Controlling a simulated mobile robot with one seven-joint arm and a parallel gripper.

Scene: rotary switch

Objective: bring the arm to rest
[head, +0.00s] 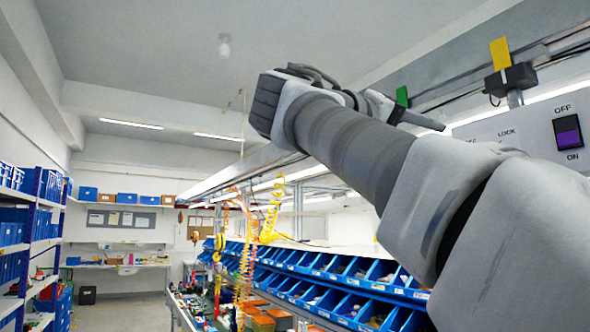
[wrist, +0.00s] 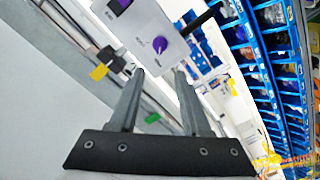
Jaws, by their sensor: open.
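My gripper (wrist: 160,73) is open and empty in the wrist view, its two grey fingers apart. Beyond the fingertips is a pale control panel (wrist: 140,28) with a purple rotary knob (wrist: 160,44). The knob appears in the gap between the fingers, and nothing is held. In the head view my arm rises from the lower right and folds back at the elbow. Part of the panel (head: 490,128) shows behind it, with "LOCK" lettering and a purple rocker switch (head: 567,132) marked OFF and ON. The rotary knob is hidden there by my arm.
Blue parts bins (head: 350,305) line the bench below my arm. Yellow coiled hoses (head: 272,210) hang beyond. A yellow tag (head: 500,53) and a green tag (head: 402,96) sit near the overhead rail. Shelving (head: 40,215) stands far left, with open aisle floor beside it.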

